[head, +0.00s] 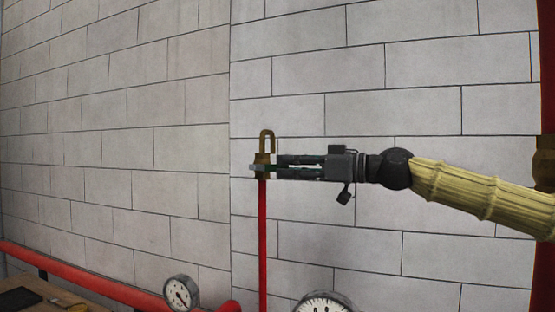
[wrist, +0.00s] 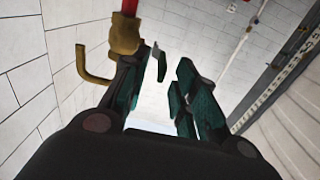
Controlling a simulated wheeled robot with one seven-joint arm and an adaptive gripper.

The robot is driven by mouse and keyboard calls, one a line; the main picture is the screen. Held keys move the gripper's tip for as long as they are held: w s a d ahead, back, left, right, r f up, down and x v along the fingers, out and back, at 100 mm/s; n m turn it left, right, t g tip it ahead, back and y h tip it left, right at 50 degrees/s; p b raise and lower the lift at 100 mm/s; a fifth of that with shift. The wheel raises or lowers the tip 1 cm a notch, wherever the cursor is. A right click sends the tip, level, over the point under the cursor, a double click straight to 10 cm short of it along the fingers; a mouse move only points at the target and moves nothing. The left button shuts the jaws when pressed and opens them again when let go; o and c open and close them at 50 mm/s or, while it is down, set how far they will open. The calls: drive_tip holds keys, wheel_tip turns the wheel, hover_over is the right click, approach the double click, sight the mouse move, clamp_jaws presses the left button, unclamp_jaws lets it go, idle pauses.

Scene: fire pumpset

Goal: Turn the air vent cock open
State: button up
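The brass air vent cock (head: 264,150) sits on top of a thin upright red pipe (head: 263,235), with a hooked spout rising above its body. My gripper (head: 277,167) reaches it from the right, level, with its fingertips at the lower part of the cock. In the wrist view the cock (wrist: 124,35) is at upper left, just outside the left finger, and its spout bends left. The gripper (wrist: 172,72) shows a gap between its fingers. A small grey piece, perhaps the cock's lever, shows by the left fingertip; its exact position and contact are unclear.
A grey block wall (head: 400,80) stands behind. Pressure gauges, one at lower left (head: 181,292) and one at bottom centre (head: 325,303), are below the arm. A red pipe (head: 85,279) runs along lower left. The space above the cock is clear.

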sight(278, 166)
drive_tip(key=shift+p+x, duration=0.5)
drive_tip(key=shift+x, duration=1.15)
drive_tip(key=shift+c, duration=0.2)
clamp_jaws()
